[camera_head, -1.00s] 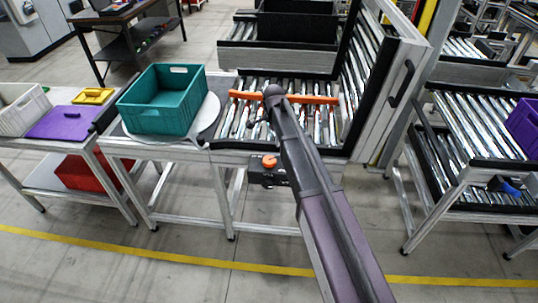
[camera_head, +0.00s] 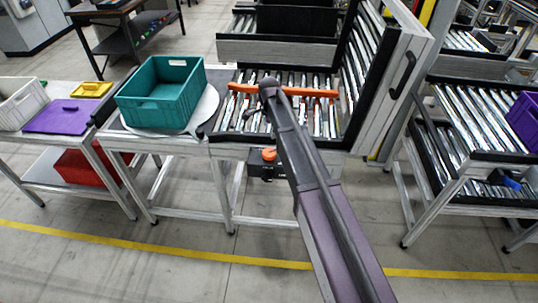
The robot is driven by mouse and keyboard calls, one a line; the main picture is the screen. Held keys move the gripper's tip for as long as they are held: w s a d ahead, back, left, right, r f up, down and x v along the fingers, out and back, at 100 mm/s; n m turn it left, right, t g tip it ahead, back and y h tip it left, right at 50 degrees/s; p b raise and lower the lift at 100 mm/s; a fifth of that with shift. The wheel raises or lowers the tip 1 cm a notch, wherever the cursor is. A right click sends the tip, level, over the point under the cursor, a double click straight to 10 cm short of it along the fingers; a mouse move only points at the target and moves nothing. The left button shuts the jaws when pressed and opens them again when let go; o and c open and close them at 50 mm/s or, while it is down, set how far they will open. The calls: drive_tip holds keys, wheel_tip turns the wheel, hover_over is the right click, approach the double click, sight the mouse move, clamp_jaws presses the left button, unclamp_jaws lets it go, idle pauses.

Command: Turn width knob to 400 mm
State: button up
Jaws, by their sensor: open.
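The orange width knob (camera_head: 269,154) sits on a small dark box (camera_head: 262,170) at the front edge of the roller conveyor frame. Any scale or reading on it is too small to make out. An orange guide bar (camera_head: 308,92) lies across the rollers (camera_head: 312,115) behind my arm. My arm reaches from the bottom right up over the conveyor. My gripper (camera_head: 250,113) shows only as a small dark shape at the arm's far end, above the rollers and up from the knob. It is open and apart from the knob; most of it is hidden by the arm.
A teal crate (camera_head: 145,112) stands on a round plate (camera_head: 205,112) left of the conveyor. Further left are a purple lid (camera_head: 63,117), a yellow lid (camera_head: 92,90) and a white crate (camera_head: 14,107). An upright roller section (camera_head: 400,75) stands right. The floor before the conveyor is clear.

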sight(269, 152)
drive_tip(key=shift+f+b, duration=5.95)
drive_tip(key=shift+f, duration=0.25)
drive_tip(key=c, duration=0.9)
